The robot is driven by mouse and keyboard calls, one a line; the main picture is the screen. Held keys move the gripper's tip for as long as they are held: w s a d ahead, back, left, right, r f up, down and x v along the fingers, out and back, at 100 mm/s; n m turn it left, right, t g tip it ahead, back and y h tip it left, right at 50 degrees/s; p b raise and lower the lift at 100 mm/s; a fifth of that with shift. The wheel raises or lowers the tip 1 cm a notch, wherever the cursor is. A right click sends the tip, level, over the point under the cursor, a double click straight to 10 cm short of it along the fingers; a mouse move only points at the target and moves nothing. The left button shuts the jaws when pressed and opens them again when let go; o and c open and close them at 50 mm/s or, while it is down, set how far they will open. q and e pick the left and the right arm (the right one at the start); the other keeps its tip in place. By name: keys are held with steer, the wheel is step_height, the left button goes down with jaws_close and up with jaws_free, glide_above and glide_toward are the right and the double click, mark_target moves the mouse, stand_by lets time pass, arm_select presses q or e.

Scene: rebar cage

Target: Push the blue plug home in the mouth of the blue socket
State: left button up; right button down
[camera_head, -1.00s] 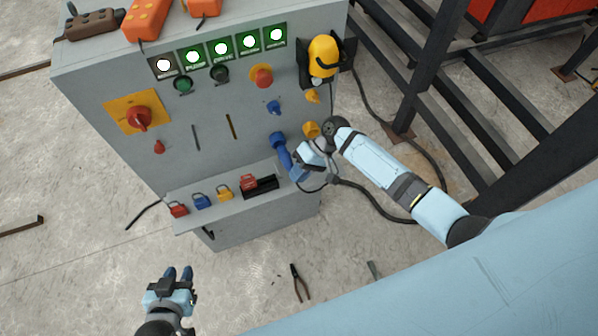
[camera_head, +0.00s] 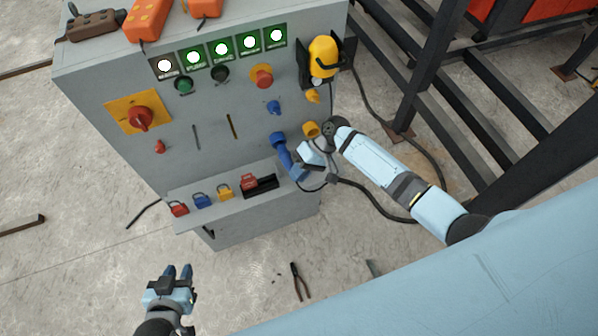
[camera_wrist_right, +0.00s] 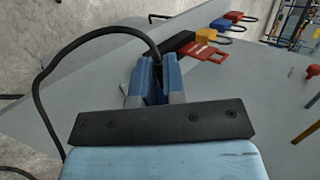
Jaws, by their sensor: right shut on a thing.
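The blue socket (camera_head: 278,138) sits on the front of the grey cabinet, below a small blue knob (camera_head: 274,107). The blue plug (camera_head: 287,159) is lined up at the socket's mouth, slanting down and right from it. How deep it sits I cannot tell. My right gripper (camera_head: 301,165) is shut on the plug's lower part. In the right wrist view its blue fingers (camera_wrist_right: 156,80) stand close together, with a dark cable curving away; the socket is not visible there. My left gripper (camera_head: 178,272) is open and empty, low over the floor, away from the cabinet.
A cabinet ledge (camera_head: 236,202) below carries red, blue and yellow padlocks and a black slot. A yellow socket (camera_head: 311,128) sits right of the blue one, near my right wrist. A black cable (camera_head: 375,207) loops below my arm. Pliers (camera_head: 299,281) lie on the floor.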

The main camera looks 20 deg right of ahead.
mark_target(292, 164)
steer(key=shift+w+a+b, duration=0.1)
steer(key=shift+w+b, duration=0.65)
steer(key=shift+w, duration=1.1)
steer(key=shift+w, duration=0.1)
steer(key=c, duration=1.1)
jaws_free()
steer(key=b+v, duration=0.1)
steer(key=v, duration=1.3)
steer(key=shift+a+f, duration=0.1)
steer(key=shift+a, duration=0.05)
